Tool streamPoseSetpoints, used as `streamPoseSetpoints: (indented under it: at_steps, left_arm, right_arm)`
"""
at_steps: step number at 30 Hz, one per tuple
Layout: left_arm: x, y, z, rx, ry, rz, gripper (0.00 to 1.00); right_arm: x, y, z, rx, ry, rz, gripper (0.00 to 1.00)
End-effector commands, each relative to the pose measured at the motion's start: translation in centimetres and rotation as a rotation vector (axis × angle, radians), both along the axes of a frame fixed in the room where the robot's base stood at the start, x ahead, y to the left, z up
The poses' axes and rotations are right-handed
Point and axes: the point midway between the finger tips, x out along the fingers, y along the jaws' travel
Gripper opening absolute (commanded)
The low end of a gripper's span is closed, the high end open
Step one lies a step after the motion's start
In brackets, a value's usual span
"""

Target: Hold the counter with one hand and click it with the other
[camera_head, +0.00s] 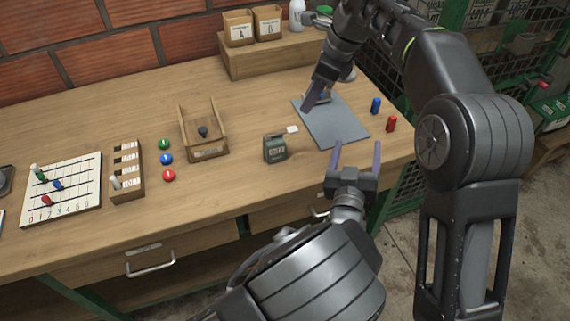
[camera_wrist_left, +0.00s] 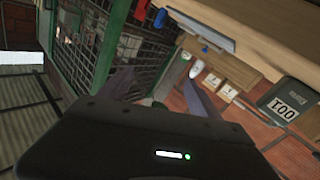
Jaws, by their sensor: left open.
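The counter (camera_head: 276,153) is a small dark grey-green device with a digit display on its front. It stands on the workbench, left of the grey mat, and also shows at the right of the left wrist view (camera_wrist_left: 284,103). My left gripper (camera_head: 357,152) is open and empty, right of the counter and near the bench's front edge. Its spread fingers also show in the left wrist view (camera_wrist_left: 160,90). My right gripper (camera_head: 315,97) is over the far left part of the mat, behind and right of the counter. Its jaw opening is hard to see. Neither gripper touches the counter.
The grey mat (camera_head: 336,127) lies beside a blue piece (camera_head: 376,106) and a red piece (camera_head: 391,124). A wooden tray (camera_head: 208,152), colored discs (camera_head: 166,159) and a pegged board (camera_head: 62,190) are to the left. A wooden shelf (camera_head: 260,62) stands behind. Bare bench surrounds the counter.

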Motion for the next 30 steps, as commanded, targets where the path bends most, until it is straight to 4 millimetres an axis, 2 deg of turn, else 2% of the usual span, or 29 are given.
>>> streamPoseSetpoints:
  at_steps: [1, 6, 9, 12, 16, 26, 30]
  left_arm:
    - [0.6, 2.1, -0.5, 0.019, -0.007, 0.079, 0.73]
    - [1.5, 9.6, -2.6, 0.122, -0.005, 0.354, 0.73]
    - [1.2, 13.2, -3.7, 0.182, 0.012, 0.488, 0.73]
    - [0.7, 15.4, -4.5, 0.225, 0.03, 0.573, 0.73]
    - [0.4, 16.7, -4.8, 0.25, 0.041, 0.62, 0.73]
    - [0.4, 16.8, -4.9, 0.251, 0.042, 0.621, 0.73]
    - [1.0, 17.0, -4.9, 0.25, 0.043, 0.622, 0.73]
  right_arm:
    - [0.0, 0.0, 0.0, 0.0, 0.0, 0.0, 0.36]
    - [0.0, 0.0, 0.0, 0.0, 0.0, 0.0, 0.36]
    - [0.0, 0.0, 0.0, 0.0, 0.0, 0.0, 0.36]
    - [0.0, 0.0, 0.0, 0.0, 0.0, 0.0, 0.36]
    - [0.0, 0.0, 0.0, 0.0, 0.0, 0.0, 0.36]
    - [0.0, 0.0, 0.0, 0.0, 0.0, 0.0, 0.36]
    - [0.0, 0.0, 0.0, 0.0, 0.0, 0.0, 0.36]
